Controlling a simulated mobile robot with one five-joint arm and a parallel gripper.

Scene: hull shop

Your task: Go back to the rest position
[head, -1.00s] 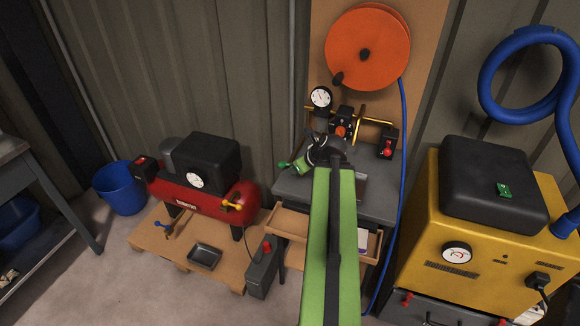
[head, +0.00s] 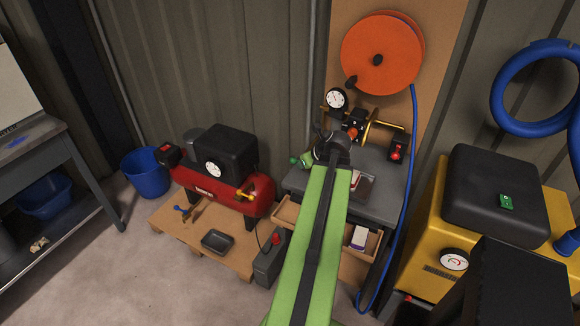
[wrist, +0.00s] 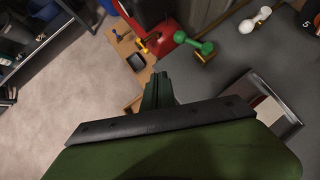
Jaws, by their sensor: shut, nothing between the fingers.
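My gripper (wrist: 158,88) shows at the centre of the wrist view, its dark fingers together and empty. In the head view my green arm reaches up and away to the grey bench (head: 378,209); the fingers are hard to make out there. A green-handled fitting (head: 303,160) lies at the bench's left edge, just left of the arm's end. It also shows in the wrist view (wrist: 195,47), up and right of the fingers, apart from them. An open tray (wrist: 270,102) lies right of the fingers in the wrist view.
A red compressor (head: 215,190) stands on a wooden pallet (head: 170,222) to the left, by a blue bucket (head: 146,175). An orange hose reel (head: 375,60) hangs above the bench. A yellow machine (head: 435,225) stands at right. Bare floor (head: 110,270) is clear at lower left.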

